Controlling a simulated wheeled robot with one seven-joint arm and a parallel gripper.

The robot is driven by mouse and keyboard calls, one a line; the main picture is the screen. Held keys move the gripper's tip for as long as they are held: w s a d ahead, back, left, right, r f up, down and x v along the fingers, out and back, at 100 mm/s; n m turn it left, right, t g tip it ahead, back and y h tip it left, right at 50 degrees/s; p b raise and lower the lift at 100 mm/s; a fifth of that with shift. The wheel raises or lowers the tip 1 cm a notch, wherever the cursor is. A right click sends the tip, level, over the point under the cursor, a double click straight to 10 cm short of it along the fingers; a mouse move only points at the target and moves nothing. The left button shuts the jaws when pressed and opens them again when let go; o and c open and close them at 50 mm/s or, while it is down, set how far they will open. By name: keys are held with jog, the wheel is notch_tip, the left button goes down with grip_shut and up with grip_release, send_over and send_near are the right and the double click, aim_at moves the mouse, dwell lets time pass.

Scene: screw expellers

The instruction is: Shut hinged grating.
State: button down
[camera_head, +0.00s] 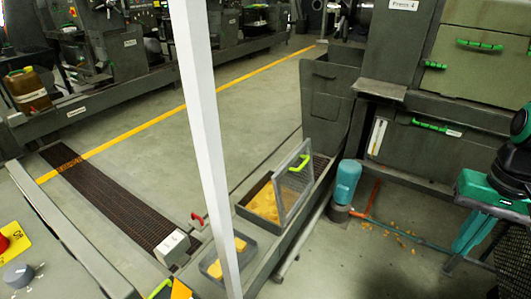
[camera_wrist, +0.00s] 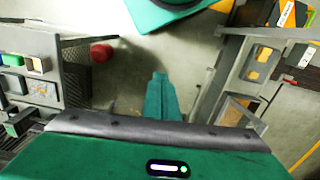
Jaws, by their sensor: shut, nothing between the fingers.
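The hinged grating (camera_head: 292,182) is a grey-framed mesh panel with a green handle (camera_head: 301,162). It stands raised, steeply tilted, over a grey box (camera_head: 249,216) holding yellow material. In the head view my teal gripper (camera_head: 470,235) is at the right edge, pointing down and left, well apart from the grating.
A blue-green motor (camera_head: 346,182) stands on the floor between the grating and my gripper, with an orange-red pipe (camera_head: 368,196) beside it. A smaller tray (camera_head: 212,267) with yellow pieces lies nearer. A dark machine (camera_head: 412,145) with green-handled drawers stands behind. A white post (camera_head: 205,130) crosses the view.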

jog(key=shift+w+a, duration=0.2)
jog(key=shift+w, duration=0.5)
